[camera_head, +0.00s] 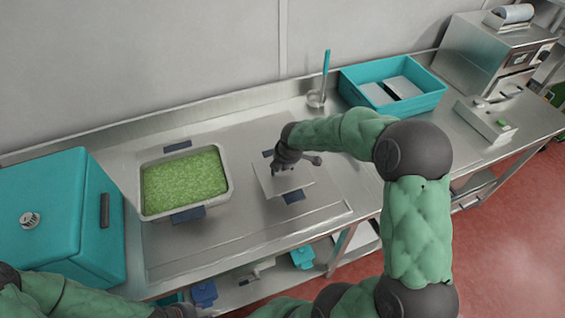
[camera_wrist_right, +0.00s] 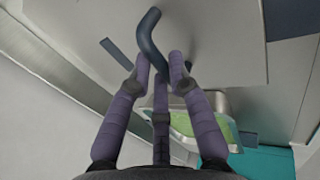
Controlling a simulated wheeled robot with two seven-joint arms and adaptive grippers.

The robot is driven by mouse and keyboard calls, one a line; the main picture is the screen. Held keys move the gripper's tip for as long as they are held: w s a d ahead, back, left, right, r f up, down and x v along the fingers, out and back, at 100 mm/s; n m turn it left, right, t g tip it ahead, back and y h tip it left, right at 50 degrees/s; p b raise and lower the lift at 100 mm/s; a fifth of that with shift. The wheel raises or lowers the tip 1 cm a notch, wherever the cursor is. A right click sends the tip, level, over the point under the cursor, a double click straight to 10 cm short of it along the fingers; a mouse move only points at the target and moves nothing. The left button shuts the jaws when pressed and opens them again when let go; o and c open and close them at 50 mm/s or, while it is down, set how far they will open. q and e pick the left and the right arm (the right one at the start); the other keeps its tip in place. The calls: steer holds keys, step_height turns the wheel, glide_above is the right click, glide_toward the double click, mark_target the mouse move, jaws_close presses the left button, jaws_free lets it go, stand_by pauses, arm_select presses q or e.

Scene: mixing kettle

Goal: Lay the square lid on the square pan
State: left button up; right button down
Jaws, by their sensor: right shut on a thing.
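My right gripper (camera_head: 278,168) is shut on the dark curved handle (camera_wrist_right: 152,40) of the pale grey square lid (camera_head: 298,180). The lid looks flat and also fills the upper part of the right wrist view (camera_wrist_right: 215,35). Dark grips (camera_head: 294,197) stick out at its near and far sides and seem to belong to the square pan under it. The lid hides the rest of that pan. I cannot tell if lid and pan touch. My left arm shows at the bottom left, its gripper out of frame.
A larger rectangular pan of green food (camera_head: 185,185) stands to the left. A teal box (camera_head: 60,215) is at the far left. A ladle (camera_head: 318,97) and a teal crate (camera_head: 432,98) stand behind. A scale (camera_head: 485,122) is on the right. Bare steel counter lies right of the lid.

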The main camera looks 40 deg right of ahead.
mark_target(286, 178)
steer(key=c, duration=1.1)
jaws_free()
steer(key=o, duration=0.5)
steer(key=p+v, duration=0.5)
steer(key=v, duration=0.2)
